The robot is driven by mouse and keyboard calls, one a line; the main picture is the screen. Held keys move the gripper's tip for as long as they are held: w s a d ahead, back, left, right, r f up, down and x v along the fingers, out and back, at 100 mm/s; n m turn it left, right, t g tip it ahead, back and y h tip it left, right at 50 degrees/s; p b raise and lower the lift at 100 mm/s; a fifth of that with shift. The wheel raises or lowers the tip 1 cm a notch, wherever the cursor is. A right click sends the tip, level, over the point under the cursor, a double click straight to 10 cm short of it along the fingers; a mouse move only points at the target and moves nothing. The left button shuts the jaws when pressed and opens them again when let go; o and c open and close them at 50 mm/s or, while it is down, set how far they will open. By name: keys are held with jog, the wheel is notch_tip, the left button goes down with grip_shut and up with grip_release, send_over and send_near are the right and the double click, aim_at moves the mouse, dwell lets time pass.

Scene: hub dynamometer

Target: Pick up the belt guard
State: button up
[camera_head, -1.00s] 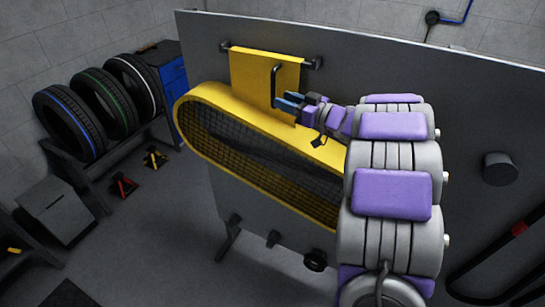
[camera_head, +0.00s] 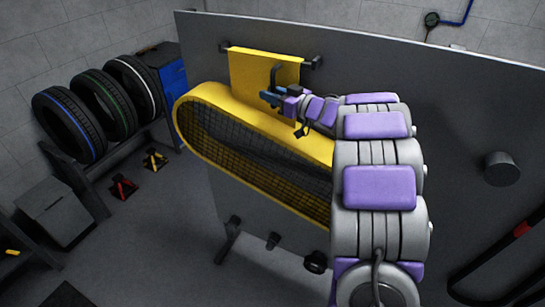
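The belt guard (camera_head: 215,108) is a long yellow rounded frame with dark mesh, hanging against a large grey panel. Its upright yellow plate (camera_head: 249,72) meets the panel between two dark pegs. A dark handle (camera_head: 274,76) stands on the guard in front of the plate. My gripper (camera_head: 269,97) is at the lower part of this handle, its blue fingertips overlapping it in the picture. My arm comes in from the right and hides the guard's right end. I cannot tell whether the fingers are closed on the handle.
The grey panel (camera_head: 400,90) stands behind the guard, with a dark round knob (camera_head: 501,169) at right. Tyres (camera_head: 68,124) sit on a rack at left. Red (camera_head: 123,187) and yellow (camera_head: 155,158) stands are on the floor. The floor left of the guard is mostly clear.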

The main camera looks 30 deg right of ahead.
jog(key=shift+d, duration=0.25)
jog(key=shift+c, duration=1.4)
grip_shut()
